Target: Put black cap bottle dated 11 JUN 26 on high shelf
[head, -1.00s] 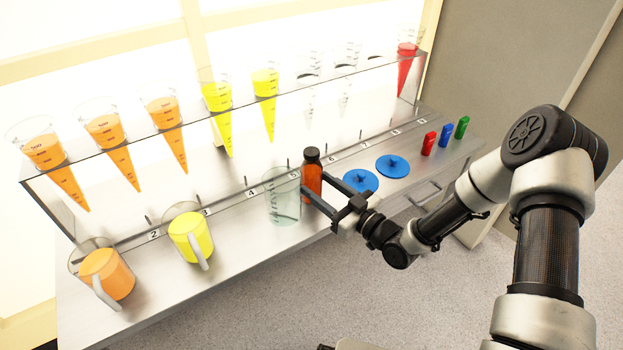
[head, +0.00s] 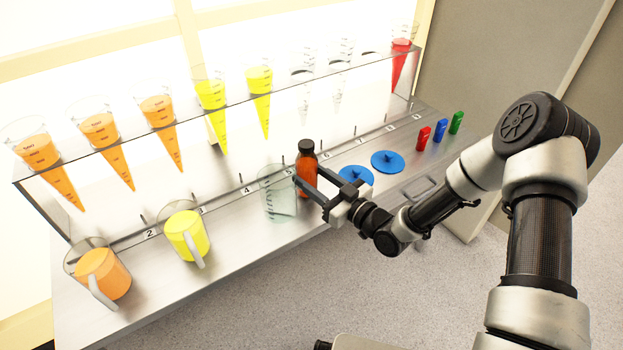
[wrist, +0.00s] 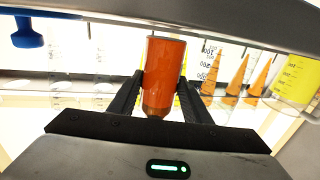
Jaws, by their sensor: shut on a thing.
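A brown bottle with a black cap and an orange-red body (head: 307,172) is upright between the fingers of my gripper (head: 316,190), just right of a clear empty jug. In the wrist view the orange bottle (wrist: 164,72) sits between the two black fingers of my gripper (wrist: 160,95), which are shut on it. No date is readable on it. The high shelf (head: 225,108) is a clear shelf at the back, holding cones of orange, yellow, clear and red liquid. Whether the bottle touches the bench cannot be told.
The clear jug (head: 276,195) stands close to the bottle's left. A yellow jug (head: 184,232) and an orange jug (head: 100,272) are further left. Blue discs (head: 387,162) lie right of the bottle, with red (head: 423,138), blue and green small items beyond.

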